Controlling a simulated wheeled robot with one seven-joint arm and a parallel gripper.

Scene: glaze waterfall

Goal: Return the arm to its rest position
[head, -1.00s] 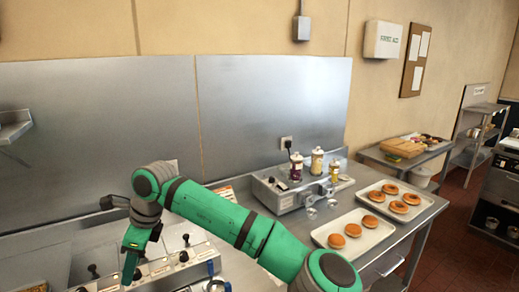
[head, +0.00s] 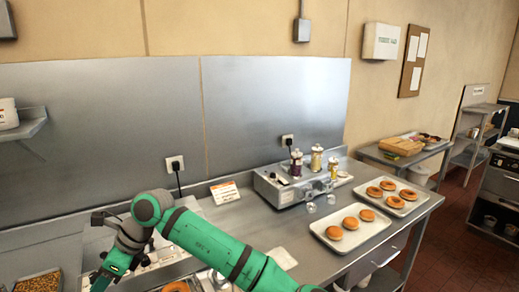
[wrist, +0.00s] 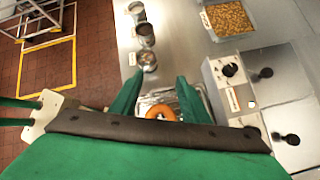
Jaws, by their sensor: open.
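My green arm (head: 215,248) reaches in from the bottom of the head view and bends down at the left over the counter. My gripper (wrist: 158,92) shows in the wrist view with its two green fingers apart. An orange-brown ring doughnut (wrist: 161,112) shows between and beyond the fingers, on a wire rack; it appears to lie below them rather than be held. In the head view the gripper (head: 103,280) is low at the left, its tips partly cut off by the frame edge.
Two trays of doughnuts (head: 338,252) stand at the right of the counter. A dispenser unit with bottles (head: 285,192) stands behind them, and a small sign (head: 225,192) leans at the wall. The wrist view shows metal cups (wrist: 146,58), a knobbed control panel (wrist: 238,95) and a crumb-filled pan (wrist: 229,19).

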